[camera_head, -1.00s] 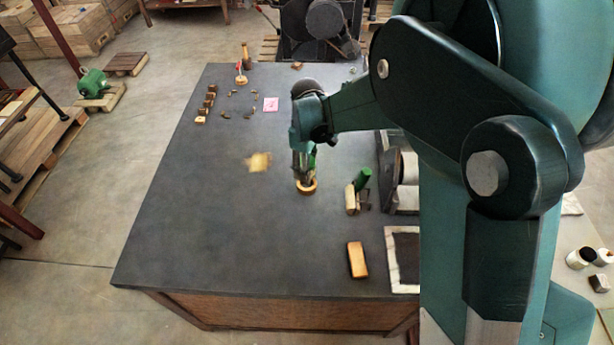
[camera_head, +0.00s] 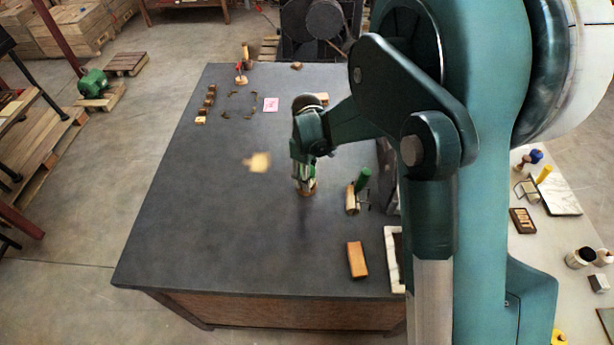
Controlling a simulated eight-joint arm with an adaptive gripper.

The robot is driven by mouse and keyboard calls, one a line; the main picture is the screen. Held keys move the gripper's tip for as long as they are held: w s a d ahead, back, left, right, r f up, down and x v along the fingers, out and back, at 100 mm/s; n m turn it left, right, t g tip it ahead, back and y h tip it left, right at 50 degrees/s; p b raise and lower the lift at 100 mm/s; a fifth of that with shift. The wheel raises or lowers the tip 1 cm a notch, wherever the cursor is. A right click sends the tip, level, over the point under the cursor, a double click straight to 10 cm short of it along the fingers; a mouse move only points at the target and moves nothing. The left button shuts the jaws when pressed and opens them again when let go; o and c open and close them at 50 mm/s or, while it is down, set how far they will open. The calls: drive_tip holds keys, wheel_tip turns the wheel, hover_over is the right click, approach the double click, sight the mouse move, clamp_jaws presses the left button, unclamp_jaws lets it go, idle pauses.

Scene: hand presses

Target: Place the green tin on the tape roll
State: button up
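A tan ring, which looks like the tape roll (camera_head: 309,192), lies on the dark table below my gripper (camera_head: 304,184) and is mostly hidden by it. My gripper points down, its tips at or just above the ring; whether they touch it cannot be told. Some green shows among the fingers, but I cannot tell whether it is the green tin or part of my gripper. A separate dark green cylinder (camera_head: 363,179) is to the right, beside a pale wooden piece. Finger opening is too small to judge.
An orange-brown block (camera_head: 357,260) lies near the front right, beside a white-framed panel (camera_head: 396,259). A yellowish patch (camera_head: 257,162) is left of my gripper. Small brown blocks (camera_head: 207,103) and a pink note (camera_head: 271,104) are farther back. The table's front left is clear.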

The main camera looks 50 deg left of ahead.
drive_tip(key=shift+f, duration=0.2)
drive_tip(key=o, duration=1)
drive_tip(key=shift+r, duration=0.3)
wheel_tip(320, 180, up, 12)
drive_tip(key=shift+f+b, duration=0.1)
drive_tip(key=shift+b, duration=0.3)
idle(0.4)
idle(0.4)
